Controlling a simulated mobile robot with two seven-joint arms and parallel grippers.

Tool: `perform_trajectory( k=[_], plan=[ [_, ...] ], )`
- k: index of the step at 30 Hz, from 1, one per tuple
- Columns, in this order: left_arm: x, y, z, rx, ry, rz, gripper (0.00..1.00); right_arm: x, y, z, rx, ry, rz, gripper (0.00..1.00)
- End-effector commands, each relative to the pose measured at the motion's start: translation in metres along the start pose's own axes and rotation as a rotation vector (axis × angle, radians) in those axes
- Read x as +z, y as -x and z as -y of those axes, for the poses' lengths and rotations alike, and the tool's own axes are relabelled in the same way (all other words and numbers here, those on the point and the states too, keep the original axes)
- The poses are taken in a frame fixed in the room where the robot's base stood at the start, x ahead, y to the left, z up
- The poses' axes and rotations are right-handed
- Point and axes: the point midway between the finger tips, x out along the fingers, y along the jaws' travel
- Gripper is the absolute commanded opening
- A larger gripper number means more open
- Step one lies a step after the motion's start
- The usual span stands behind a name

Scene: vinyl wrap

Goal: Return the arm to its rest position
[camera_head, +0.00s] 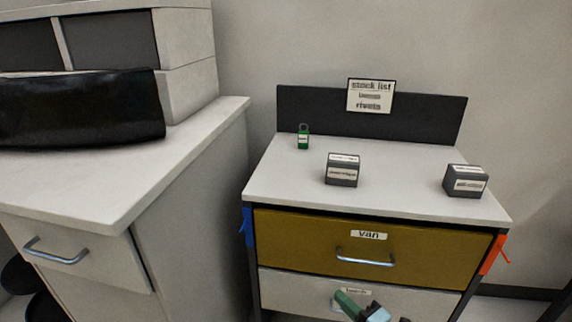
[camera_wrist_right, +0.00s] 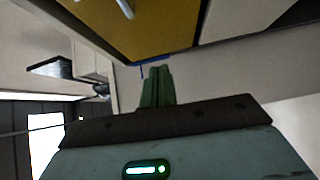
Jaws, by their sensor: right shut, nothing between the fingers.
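My right gripper (camera_head: 345,303) shows at the bottom of the head view, in front of the lower drawer of the small cabinet. Its green fingers (camera_wrist_right: 155,87) also show in the right wrist view, closed together with nothing between them. The gripper overlaps the pale lower drawer (camera_head: 285,287) in the picture; whether it touches it I cannot tell. The rest of my right arm is mostly cut off by the lower edge. My left gripper is in neither view.
The cabinet's mustard drawer (camera_head: 300,235) labelled "van" is closed. A white counter (camera_head: 90,190) holds a black roll (camera_head: 80,108).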

Motion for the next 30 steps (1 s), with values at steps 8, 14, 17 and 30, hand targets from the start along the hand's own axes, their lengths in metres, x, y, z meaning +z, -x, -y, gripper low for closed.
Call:
perform_trajectory(
  k=[8, 14, 17, 30],
  plan=[
    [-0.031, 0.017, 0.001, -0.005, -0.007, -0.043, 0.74, -0.035, 0.070, 0.031, -0.108, -0.407, 0.144, 0.00],
    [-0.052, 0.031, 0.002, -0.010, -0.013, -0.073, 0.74, -0.066, 0.142, 0.051, -0.203, -0.772, 0.311, 0.00],
    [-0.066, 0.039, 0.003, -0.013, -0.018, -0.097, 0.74, -0.083, 0.181, 0.058, -0.246, -0.946, 0.404, 0.00],
    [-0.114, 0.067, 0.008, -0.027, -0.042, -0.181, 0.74, -0.150, 0.328, 0.054, -0.357, -1.538, 0.790, 0.00]
  ],
)
